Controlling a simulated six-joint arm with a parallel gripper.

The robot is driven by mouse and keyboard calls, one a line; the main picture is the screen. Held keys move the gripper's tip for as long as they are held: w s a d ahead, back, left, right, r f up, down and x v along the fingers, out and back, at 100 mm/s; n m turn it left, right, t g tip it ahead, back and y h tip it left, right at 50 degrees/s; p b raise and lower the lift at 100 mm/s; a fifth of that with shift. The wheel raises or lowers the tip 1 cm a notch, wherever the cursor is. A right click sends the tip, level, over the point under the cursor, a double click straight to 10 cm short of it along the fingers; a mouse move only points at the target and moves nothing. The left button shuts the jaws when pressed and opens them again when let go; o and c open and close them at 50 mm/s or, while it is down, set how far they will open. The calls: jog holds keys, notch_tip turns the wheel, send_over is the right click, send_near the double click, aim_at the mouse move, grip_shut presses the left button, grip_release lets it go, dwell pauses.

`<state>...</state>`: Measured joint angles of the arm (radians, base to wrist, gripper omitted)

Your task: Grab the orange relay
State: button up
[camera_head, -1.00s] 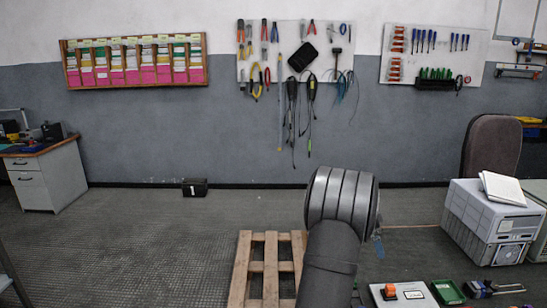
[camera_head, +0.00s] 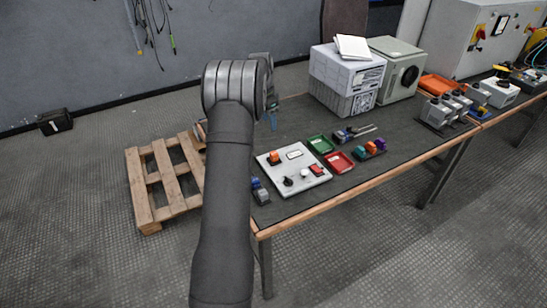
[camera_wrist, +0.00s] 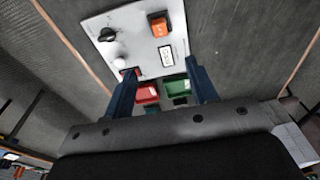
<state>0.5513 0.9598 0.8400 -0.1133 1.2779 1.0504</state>
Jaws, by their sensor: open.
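An orange block (camera_head: 274,157) stands on a white panel (camera_head: 268,174) near the table's left end; it also shows in the wrist view (camera_wrist: 158,27). A second small orange block (camera_head: 371,147) sits between a teal and a purple one in a dark holder farther right. I cannot tell for sure which is the relay. My gripper (camera_wrist: 161,66) is open and empty in the wrist view, its two blue fingers apart, with the panel beyond them. The orange block on the panel lies ahead of the fingertips, not between them.
A wooden pallet (camera_head: 148,185) lies on the floor left of the table.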

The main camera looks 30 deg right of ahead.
aim_at(274, 153)
jog(key=f, duration=0.5)
jog(key=d+f, duration=0.1)
jog(key=f, duration=0.5)
jog(key=d+f, duration=0.1)
jog(key=f, duration=0.5)
jog(key=shift+f, duration=0.1)
grip_shut()
